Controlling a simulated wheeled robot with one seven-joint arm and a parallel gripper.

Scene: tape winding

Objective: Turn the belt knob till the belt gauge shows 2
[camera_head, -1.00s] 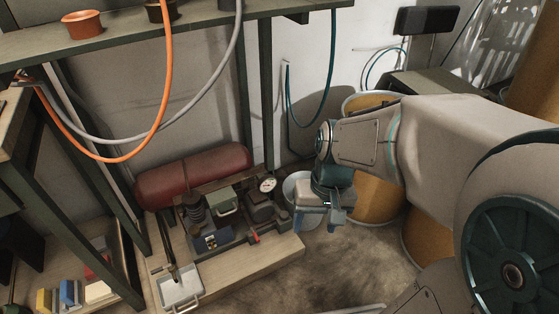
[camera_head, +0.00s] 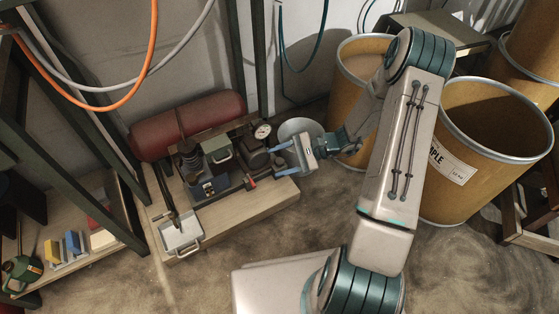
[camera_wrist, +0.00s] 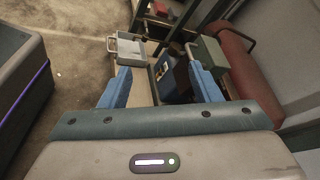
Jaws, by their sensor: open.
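A round white gauge (camera_head: 262,131) stands at the back right of the machine on the low wooden bench; its reading is too small to tell. A small red part (camera_head: 250,183) sits at the machine's front right. I cannot tell for sure which part is the belt knob. My gripper (camera_head: 281,159) is open and empty at the machine's right side, its blue fingers pointing left towards it, between gauge and red part. In the wrist view my open fingers (camera_wrist: 161,84) frame a dark blue box (camera_wrist: 173,78); neither gauge nor red part can be made out there.
A red tank (camera_head: 187,126) lies behind the machine, and a white handled tray (camera_head: 181,236) sits at the bench's front left. A metal bucket (camera_head: 299,128) stands behind my gripper. Large brown drums (camera_head: 470,180) stand to the right. The floor in front is clear.

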